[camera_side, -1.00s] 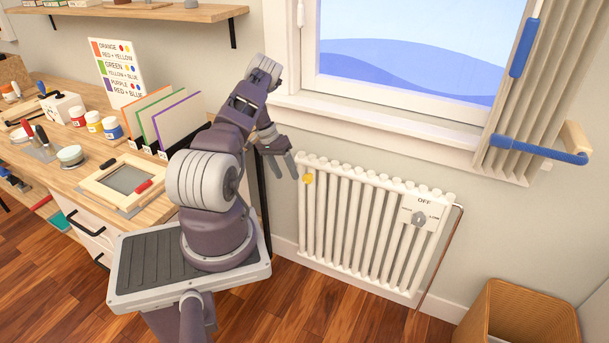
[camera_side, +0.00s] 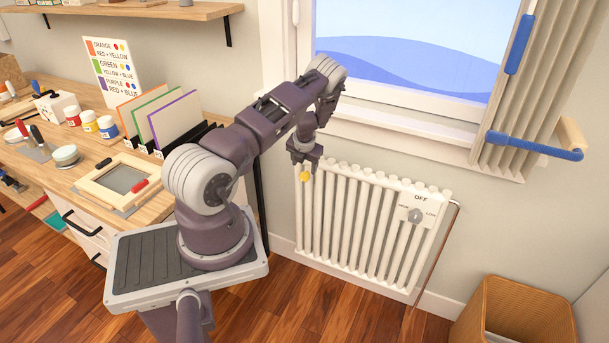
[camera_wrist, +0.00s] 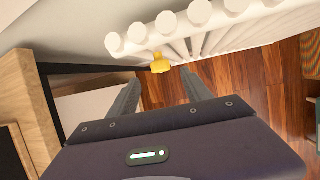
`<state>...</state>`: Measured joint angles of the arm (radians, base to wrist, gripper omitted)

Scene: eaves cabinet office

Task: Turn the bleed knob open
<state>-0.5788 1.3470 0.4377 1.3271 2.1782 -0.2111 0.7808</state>
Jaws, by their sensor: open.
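The bleed knob is a small yellow knob (camera_side: 304,176) at the upper left end of the white radiator (camera_side: 375,225). In the wrist view the yellow knob (camera_wrist: 160,63) sits just beyond the two fingertips, roughly midway between them. My gripper (camera_side: 304,168) is at the radiator's left end, close by the knob and pointing down in the side view. In the wrist view my gripper (camera_wrist: 163,85) has its fingers spread apart with nothing between them. Whether a finger touches the knob cannot be told. The knob's far side is hidden.
A dial plate (camera_side: 416,210) marked OFF is on the radiator's right end. The window sill (camera_side: 390,130) is above the radiator. A wooden workbench (camera_side: 85,180) with card dividers (camera_side: 175,118) stands at left. A wicker basket (camera_side: 515,312) is at lower right.

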